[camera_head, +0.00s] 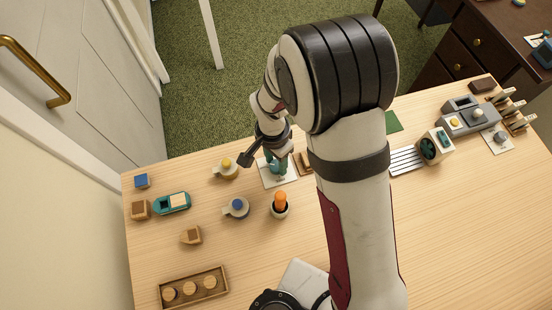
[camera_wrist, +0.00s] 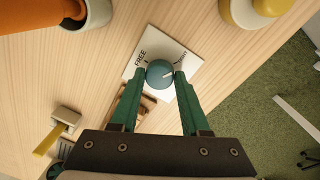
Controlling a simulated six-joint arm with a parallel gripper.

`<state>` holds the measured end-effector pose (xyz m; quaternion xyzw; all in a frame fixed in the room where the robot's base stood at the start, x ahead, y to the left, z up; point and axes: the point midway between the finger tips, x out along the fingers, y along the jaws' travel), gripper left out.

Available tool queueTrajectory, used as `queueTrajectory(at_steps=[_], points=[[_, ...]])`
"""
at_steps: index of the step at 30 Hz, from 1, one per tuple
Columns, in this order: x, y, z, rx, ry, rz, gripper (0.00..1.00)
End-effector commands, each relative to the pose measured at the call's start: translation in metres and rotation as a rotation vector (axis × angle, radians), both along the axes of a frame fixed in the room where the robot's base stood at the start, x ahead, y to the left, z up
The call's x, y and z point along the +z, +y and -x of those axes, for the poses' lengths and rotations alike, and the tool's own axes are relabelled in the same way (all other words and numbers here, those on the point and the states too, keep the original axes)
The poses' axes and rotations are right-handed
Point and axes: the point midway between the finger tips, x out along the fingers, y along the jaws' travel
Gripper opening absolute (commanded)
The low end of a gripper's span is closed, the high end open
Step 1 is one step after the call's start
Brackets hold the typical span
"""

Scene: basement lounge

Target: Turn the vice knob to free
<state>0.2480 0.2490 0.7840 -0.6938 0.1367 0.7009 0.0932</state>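The vice knob (camera_wrist: 159,74) is a round blue knob on a white plate (camera_wrist: 150,52). The word FREE is printed left of the knob in the wrist view, and a second, partly hidden label is at its right. The knob's pale pointer mark points right, towards the second label. My gripper (camera_wrist: 159,76) has green fingers, one on each side of the knob, apparently with small gaps. In the head view my gripper (camera_head: 276,162) is over the white plate (camera_head: 269,182), largely hiding the knob.
Close by stand a pot with an orange thing (camera_head: 280,204), a yellow-topped piece (camera_head: 226,168) and a blue-topped piece (camera_head: 236,208). A small brown wooden piece (camera_head: 304,163) is right of the plate. The table's back edge is just beyond.

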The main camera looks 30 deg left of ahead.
Motion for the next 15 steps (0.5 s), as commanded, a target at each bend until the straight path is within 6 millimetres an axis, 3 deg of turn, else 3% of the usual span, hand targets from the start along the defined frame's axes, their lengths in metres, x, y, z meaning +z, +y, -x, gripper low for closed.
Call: queueTrajectory(at_steps=[1, 6, 15], points=[[0.0001, -0.0001, 0.0, 0.0, 0.0, 0.0, 0.27], [0.0002, -0.0001, 0.0, 0.0, 0.0, 0.0, 0.0], [0.0004, -0.0002, 0.0001, 0.031, 0.0, 0.001, 0.0]])
